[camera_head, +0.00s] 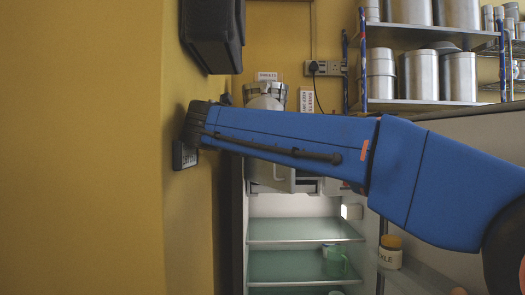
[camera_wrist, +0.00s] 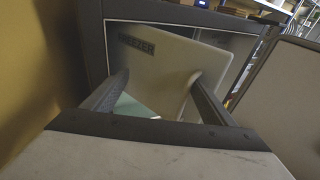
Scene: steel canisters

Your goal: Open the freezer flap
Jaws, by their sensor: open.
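The freezer flap (camera_wrist: 185,55) is a pale panel with a dark "FREEZER" label, seen inside the dark fridge frame (camera_wrist: 92,40) in the wrist view. It looks tilted against the frame; how far it stands open I cannot tell. My gripper (camera_wrist: 158,76) is open, its two fingers spread in front of the flap with nothing held between them. The right finger overlaps the flap's lower right part; I cannot tell whether it touches. In the head view my arm covers much of the freezer compartment (camera_head: 290,181), and my fingers are hidden.
The fridge door (camera_head: 465,140) stands open at right, with a jar (camera_head: 390,252) on its shelf. Glass shelves (camera_head: 305,230) and a green jug (camera_head: 334,260) lie below the freezer. A yellow wall (camera_head: 80,150) is close on the left. Canisters (camera_head: 424,74) stand on a rack behind.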

